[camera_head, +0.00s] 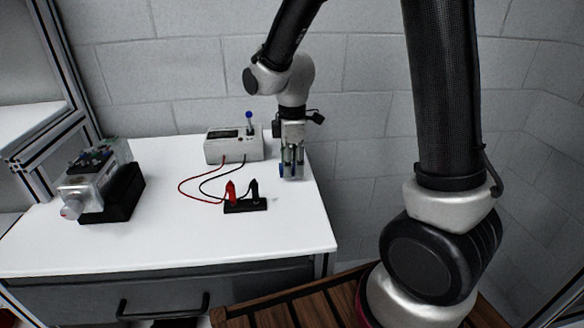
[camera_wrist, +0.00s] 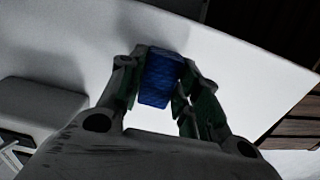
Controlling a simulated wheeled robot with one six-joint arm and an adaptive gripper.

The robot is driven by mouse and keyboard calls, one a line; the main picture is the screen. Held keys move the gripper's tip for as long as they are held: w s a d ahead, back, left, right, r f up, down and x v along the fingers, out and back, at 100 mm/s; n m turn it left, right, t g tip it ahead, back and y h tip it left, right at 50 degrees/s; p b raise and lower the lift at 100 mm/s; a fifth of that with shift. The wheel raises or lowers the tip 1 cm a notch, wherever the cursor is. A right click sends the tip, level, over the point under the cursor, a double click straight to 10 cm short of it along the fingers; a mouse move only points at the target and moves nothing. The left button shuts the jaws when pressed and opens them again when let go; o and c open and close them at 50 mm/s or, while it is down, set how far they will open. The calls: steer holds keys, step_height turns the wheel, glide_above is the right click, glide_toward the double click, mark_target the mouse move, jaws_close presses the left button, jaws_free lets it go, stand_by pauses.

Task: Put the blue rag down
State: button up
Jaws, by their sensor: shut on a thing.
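My gripper (camera_head: 291,172) points down over the back right part of the white table (camera_head: 150,240), near its right edge. In the wrist view my gripper (camera_wrist: 163,85) is shut on the blue rag (camera_wrist: 160,78), which sits between the two fingers. In the head view only a small bit of blue (camera_head: 282,170) shows at the fingers; the fingers hide most of the rag. I cannot tell whether the rag touches the tabletop.
A grey meter box (camera_head: 228,151) with a blue-tipped knob stands left of my gripper. Red and black leads run to probes on a black holder (camera_head: 246,205). A servo device (camera_head: 100,185) stands at the left. The table's front right is clear.

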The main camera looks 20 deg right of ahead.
steer(key=shift+f, duration=0.55)
steer(key=shift+f, duration=0.1)
steer(key=o, duration=0.9)
step_height(320, 180, up, 11)
steer(key=s+d+r+m+t, duration=0.1)
steer(key=s+d+r+m, duration=0.1)
steer(key=s+d+m, duration=0.2)
steer(key=s+d+r+m+t, duration=0.1)
steer(key=s+d+r+m, duration=0.2)
steer(key=s, duration=0.6)
steer(key=s+d+r+m+t, duration=0.2)
steer(key=s+d+r+m, duration=0.1)
steer(key=s+d+m, duration=0.4)
steer(key=shift+d+m, duration=0.25)
steer(key=shift+m, duration=0.65)
steer(key=shift+o, duration=0.5)
